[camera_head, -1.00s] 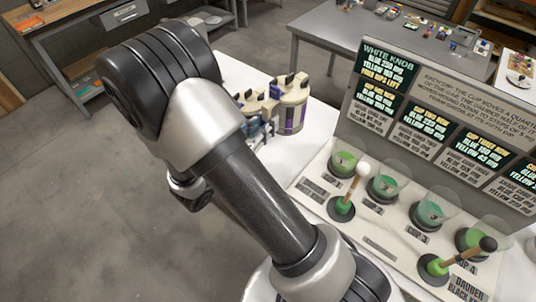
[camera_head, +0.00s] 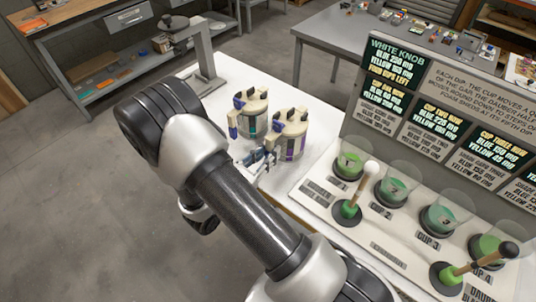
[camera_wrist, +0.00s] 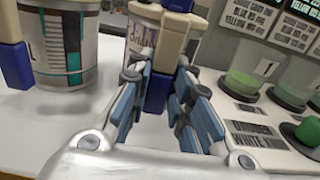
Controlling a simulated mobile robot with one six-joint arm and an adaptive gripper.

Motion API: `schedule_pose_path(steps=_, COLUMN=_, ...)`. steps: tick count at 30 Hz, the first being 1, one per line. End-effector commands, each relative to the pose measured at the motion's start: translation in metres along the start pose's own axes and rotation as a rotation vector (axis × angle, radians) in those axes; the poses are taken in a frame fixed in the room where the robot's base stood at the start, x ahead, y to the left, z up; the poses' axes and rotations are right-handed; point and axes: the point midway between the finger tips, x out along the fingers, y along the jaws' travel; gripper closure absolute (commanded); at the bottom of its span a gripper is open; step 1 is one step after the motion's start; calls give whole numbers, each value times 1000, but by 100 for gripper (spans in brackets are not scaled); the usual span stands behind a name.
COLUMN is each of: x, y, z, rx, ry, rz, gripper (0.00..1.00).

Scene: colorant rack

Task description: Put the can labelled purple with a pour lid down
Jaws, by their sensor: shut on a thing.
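The can with the purple label stripe (camera_head: 291,147) is pale with a cream top and blue parts. It is upright at the white table, right of the teal-striped can. My gripper (camera_head: 262,160) is on its near left side. In the wrist view my gripper (camera_wrist: 158,88) is shut on the can's dark blue handle (camera_wrist: 157,95), with the can body (camera_wrist: 142,36) just beyond. The can's base is partly hidden by my fingers, and I cannot tell whether it touches the table.
A teal-striped can (camera_head: 250,124) stands close behind and left; it also shows in the wrist view (camera_wrist: 68,50). A grey stand (camera_head: 203,70) is at the table's back left. On the right are a panel of cups (camera_head: 393,188) and a sign board (camera_head: 440,110).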

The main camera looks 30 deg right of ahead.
Motion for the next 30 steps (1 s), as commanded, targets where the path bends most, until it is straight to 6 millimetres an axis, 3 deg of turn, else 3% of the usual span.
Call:
schedule_pose_path(steps=8, x=0, y=0, z=0, rx=2, ry=-5, rz=0, gripper=100)
schedule_pose_path(steps=9, x=0, y=0, z=-2, rx=0, ry=0, rz=0, gripper=80)
schedule_pose_path(steps=18, x=0, y=0, z=-1, rx=0, ry=0, rz=0, gripper=61)
schedule_pose_path(steps=30, x=-4, y=1, z=3, rx=0, ry=0, rz=2, gripper=61)
